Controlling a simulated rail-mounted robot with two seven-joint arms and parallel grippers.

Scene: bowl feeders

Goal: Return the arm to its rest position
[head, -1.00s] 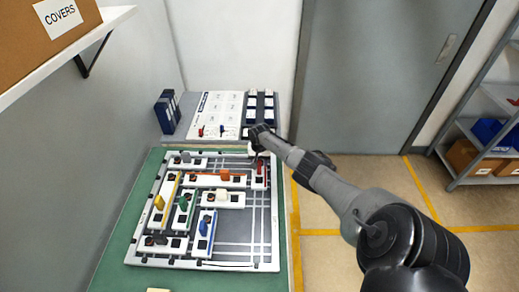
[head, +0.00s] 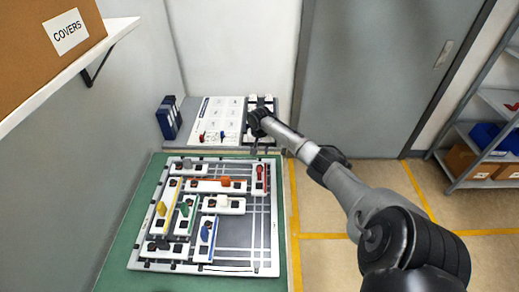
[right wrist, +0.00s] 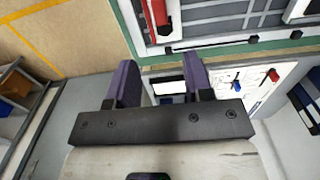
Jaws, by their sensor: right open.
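My right arm comes in from the lower right of the head view, and its gripper (head: 262,145) hovers near the board's back edge, above the grey rack area. In the right wrist view the two dark purple fingers (right wrist: 158,82) are apart with nothing held between them. The grey board (head: 235,262) lies on the green bench top (head: 115,255) and carries several white blocks with coloured knobs. The red-knobbed block (head: 260,178) is at its back right corner, close to the gripper but apart from it. My left gripper is not in view.
A white panel (head: 213,135) with small red and blue pieces stands behind the board. Dark blue binders (head: 169,118) are to its left. A shelf (head: 65,75) with a COVERS box (head: 40,40) juts from the left wall. The floor right of the bench is open, with shelving (head: 480,150) beyond.

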